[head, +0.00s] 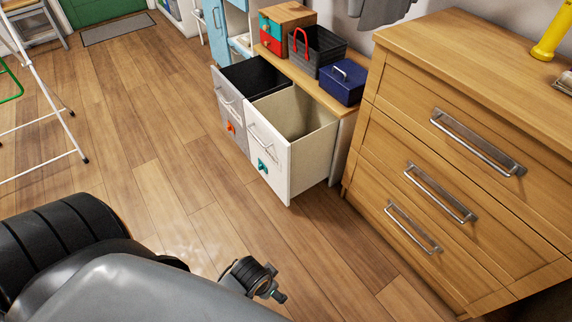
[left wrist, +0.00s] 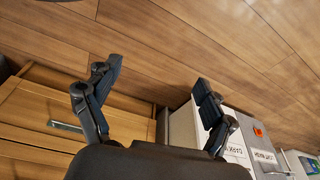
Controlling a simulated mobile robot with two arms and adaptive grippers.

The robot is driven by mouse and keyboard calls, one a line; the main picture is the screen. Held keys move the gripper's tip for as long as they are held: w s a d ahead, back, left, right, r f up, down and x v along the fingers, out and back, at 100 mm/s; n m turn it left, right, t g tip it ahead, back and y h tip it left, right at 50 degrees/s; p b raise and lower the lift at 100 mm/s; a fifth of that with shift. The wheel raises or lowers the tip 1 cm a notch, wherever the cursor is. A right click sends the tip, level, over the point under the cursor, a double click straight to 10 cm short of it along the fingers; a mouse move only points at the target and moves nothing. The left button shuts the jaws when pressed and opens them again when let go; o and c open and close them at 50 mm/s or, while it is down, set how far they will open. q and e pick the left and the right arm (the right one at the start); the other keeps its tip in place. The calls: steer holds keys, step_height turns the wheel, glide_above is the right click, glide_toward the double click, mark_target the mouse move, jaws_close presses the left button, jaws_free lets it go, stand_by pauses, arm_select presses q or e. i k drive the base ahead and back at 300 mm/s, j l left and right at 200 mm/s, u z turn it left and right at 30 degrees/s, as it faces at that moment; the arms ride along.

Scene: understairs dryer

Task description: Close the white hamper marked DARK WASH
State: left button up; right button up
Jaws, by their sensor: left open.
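The white hamper (head: 268,152) is pulled out from under the wooden counter, its open inside showing. It has a bar handle and a teal tag on its front. In the left wrist view the white hamper front (left wrist: 236,147) carries an upside-down label that seems to read DARK WASH. My left gripper (left wrist: 155,85) is open and empty, its fingers spread above the floor. In the head view only part of it (head: 262,282) shows past my grey arm, low and in front of the hamper, apart from it. My right gripper is not in view.
A grey hamper (head: 231,112) with an orange tag also stands pulled out beside the white one. A wooden dresser (head: 430,165) stands close on the right. A blue box (head: 343,84) and a dark basket (head: 318,52) sit on the counter. The floor in front is clear.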

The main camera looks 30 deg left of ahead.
mark_target(292, 134)
steer(key=u, duration=1.2)
